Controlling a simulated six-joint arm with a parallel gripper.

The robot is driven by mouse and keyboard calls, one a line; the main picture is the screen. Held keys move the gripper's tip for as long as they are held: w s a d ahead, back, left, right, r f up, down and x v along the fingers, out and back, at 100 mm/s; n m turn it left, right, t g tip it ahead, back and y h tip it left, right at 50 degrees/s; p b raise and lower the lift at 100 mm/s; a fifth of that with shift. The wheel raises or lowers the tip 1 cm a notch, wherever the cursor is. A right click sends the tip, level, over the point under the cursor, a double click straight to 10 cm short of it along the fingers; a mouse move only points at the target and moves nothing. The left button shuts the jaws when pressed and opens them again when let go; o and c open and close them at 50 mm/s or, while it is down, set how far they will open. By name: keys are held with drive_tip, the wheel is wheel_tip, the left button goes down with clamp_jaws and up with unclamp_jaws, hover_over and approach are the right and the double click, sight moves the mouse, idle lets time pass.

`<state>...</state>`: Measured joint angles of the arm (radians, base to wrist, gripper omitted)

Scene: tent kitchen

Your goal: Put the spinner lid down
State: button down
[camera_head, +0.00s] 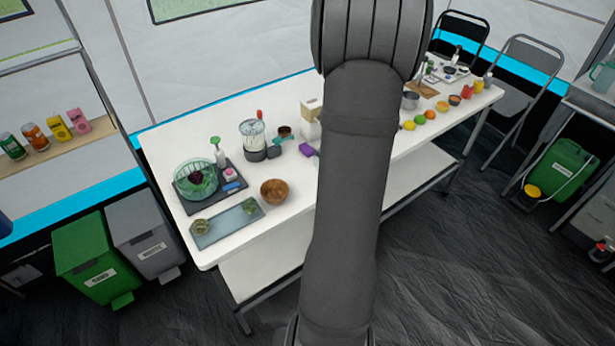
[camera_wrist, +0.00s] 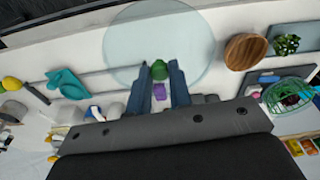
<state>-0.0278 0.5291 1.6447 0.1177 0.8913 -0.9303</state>
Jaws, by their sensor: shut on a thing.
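The spinner lid (camera_wrist: 135,48) is a clear, pale round disc with a green knob (camera_wrist: 159,70), seen at the top middle of the wrist view. My gripper (camera_wrist: 160,84) is shut on the knob, one dark finger on each side. The lid hangs over the white table; I cannot tell its height. In the head view my arm hides the gripper and the lid. The open spinner bowl (camera_head: 194,184) with its green basket stands on a dark tray (camera_head: 232,189) at the table's left end. The basket (camera_wrist: 283,98) also shows at right in the wrist view.
A wooden bowl (camera_head: 274,191) and a glassy board (camera_head: 226,227) with greens lie near the tray. Bare white tabletop (camera_head: 221,254) shows at the front left.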

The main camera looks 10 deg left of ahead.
drive_tip(key=shift+s+d+f, duration=0.1)
drive_tip(key=shift+d+f, duration=0.05)
drive_tip(key=shift+d, duration=0.3)
drive_tip(key=shift+s+d+f, duration=0.1)
drive_tip(key=shift+d+f, duration=0.05)
drive_tip(key=shift+d, duration=0.3)
drive_tip(key=w+a+f, duration=0.1)
drive_tip(key=a+f, duration=0.1)
drive_tip(key=a, duration=0.1)
drive_tip(key=w+a+f, duration=0.1)
drive_tip(key=a+f, duration=0.1)
drive_tip(key=a, duration=0.2)
drive_tip(key=w+a+f, duration=0.1)
drive_tip(key=a+f, duration=0.2)
drive_tip(key=shift+w+a, duration=0.3)
drive_tip(key=shift+w, duration=0.1)
drive_tip(key=shift+f, duration=1.95)
drive_tip(key=shift+f, duration=0.2)
drive_tip(key=c, duration=1.3)
unclamp_jaws()
drive_tip(key=shift+r, duration=0.1)
